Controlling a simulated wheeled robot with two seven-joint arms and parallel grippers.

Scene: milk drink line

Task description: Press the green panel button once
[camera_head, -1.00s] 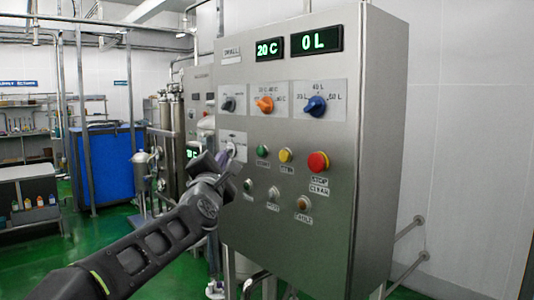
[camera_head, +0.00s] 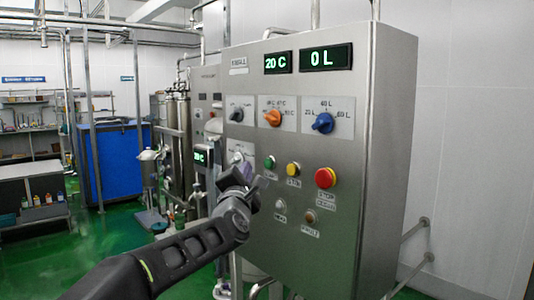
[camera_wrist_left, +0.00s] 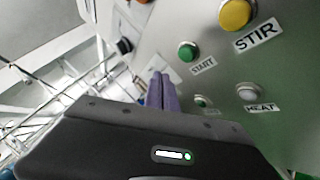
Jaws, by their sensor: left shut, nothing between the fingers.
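The green button (camera_head: 270,162) sits on the front of the steel control panel (camera_head: 330,250), left of a yellow button (camera_head: 293,170). In the left wrist view the green button (camera_wrist_left: 188,52) is labelled START. A gap shows between fingers and button there. My right gripper is not in view.
A red button (camera_head: 326,178) and a yellow one stand to the right. A small green lamp or button (camera_wrist_left: 200,101) and a HEAT one (camera_wrist_left: 248,94) lie below. Grey, orange (camera_head: 273,118) and blue (camera_head: 323,123) knobs are above. Displays read 20 C and 0 L.

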